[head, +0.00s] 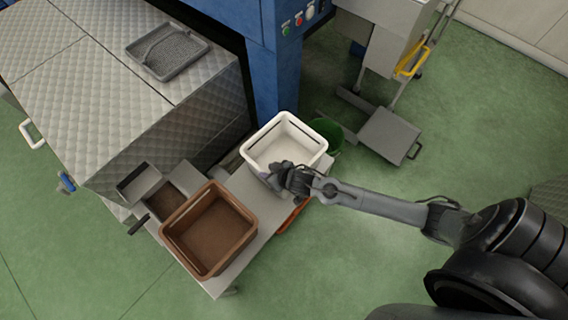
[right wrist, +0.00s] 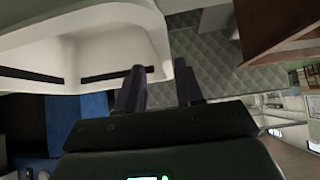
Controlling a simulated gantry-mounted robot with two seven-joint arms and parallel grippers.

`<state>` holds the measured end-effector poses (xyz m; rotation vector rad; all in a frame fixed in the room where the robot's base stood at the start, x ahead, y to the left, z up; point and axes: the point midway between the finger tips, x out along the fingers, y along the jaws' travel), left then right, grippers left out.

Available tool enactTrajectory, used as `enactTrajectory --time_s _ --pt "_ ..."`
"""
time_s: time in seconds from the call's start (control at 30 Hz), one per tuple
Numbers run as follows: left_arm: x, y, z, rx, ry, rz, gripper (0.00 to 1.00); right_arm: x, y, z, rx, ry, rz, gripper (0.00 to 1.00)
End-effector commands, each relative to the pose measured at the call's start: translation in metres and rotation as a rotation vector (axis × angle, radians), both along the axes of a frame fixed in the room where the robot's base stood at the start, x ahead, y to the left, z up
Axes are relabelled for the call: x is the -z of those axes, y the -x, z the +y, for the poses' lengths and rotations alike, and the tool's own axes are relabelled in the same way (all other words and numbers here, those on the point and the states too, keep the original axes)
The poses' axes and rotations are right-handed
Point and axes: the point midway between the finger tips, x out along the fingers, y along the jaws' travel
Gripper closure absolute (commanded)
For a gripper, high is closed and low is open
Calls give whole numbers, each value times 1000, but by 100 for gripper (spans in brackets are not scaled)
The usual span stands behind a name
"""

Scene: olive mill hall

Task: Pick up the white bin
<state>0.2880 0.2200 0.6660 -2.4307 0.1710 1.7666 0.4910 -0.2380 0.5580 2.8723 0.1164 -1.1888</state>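The white bin (head: 296,128) is an open, empty-looking tub on a low light-grey bench, at its far right end. My right gripper (head: 275,172) is at the bin's near rim in the head view and covers part of it. In the right wrist view the bin (right wrist: 75,35) fills the upper left. The fingers of my right gripper (right wrist: 160,80) stand apart, with the bin's pale rim edge showing between them. I cannot tell whether either finger touches the wall. My left gripper is in neither view.
A brown bin (head: 210,228) stands on the near left of the bench (head: 258,208). A blue machine column (head: 277,75) rises behind the white bin, and a green bucket (head: 329,133) is beside it. A quilted metal cabinet (head: 150,110) borders the left. The green floor is clear at the front.

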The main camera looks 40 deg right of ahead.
Motion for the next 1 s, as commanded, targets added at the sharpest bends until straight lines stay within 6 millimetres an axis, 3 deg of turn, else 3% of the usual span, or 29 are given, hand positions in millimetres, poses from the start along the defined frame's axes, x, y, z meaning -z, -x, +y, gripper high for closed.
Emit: enactTrajectory --time_s 0.5,0.87,1.0 --pt "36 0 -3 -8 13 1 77 34 -34 5 0 0 -1 64" --pt "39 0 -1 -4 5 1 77 38 -40 6 -1 1 0 64" --pt "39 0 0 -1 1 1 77 38 -40 6 -1 1 0 80"
